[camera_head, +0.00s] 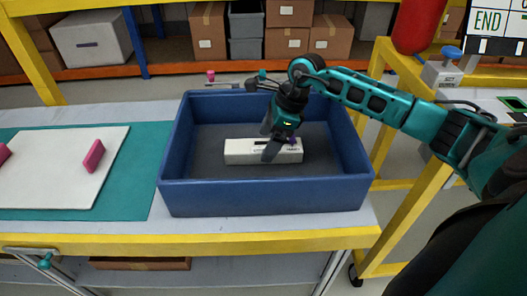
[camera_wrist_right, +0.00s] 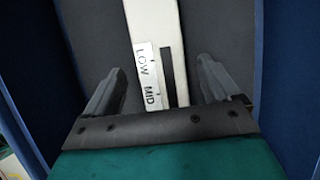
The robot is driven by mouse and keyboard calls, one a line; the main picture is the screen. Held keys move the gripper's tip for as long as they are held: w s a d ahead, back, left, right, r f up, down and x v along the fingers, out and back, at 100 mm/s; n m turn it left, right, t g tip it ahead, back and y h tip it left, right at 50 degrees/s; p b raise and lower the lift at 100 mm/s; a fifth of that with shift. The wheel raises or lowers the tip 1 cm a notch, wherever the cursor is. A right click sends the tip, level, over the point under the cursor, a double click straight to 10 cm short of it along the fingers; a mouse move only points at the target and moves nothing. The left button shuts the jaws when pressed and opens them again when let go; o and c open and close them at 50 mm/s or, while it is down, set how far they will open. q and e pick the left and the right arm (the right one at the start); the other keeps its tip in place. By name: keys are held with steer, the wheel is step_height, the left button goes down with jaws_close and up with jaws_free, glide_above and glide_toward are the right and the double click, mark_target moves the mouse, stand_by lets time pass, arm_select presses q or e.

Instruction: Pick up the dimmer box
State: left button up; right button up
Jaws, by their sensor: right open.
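The dimmer box is a long white box (camera_head: 240,151) lying in a blue bin (camera_head: 265,198) on the table. My right gripper (camera_head: 269,142) reaches down into the bin over the box's right part. In the right wrist view the box (camera_wrist_right: 153,30) runs between the two spread fingers of the gripper (camera_wrist_right: 160,88), with a gap on each side. Its top shows a label reading LOW and MID and a black slot. The right gripper is open and holds nothing. The box's far right part is partly hidden by the gripper in the head view. My left gripper does not show.
Left of the bin, a white board (camera_head: 60,170) on a teal mat (camera_head: 138,195) carries pink pieces (camera_head: 93,155). A yellow frame (camera_head: 400,225) stands at the right. Shelves with cardboard boxes (camera_head: 208,28) stand behind.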

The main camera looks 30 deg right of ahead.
steer(key=shift+x, duration=1.5)
steer(key=shift+c, duration=0.3)
steer(key=shift+r, duration=0.1)
steer(key=c, duration=1.1)
steer(key=shift+w+r, duration=0.1)
steer(key=shift+r, duration=0.05)
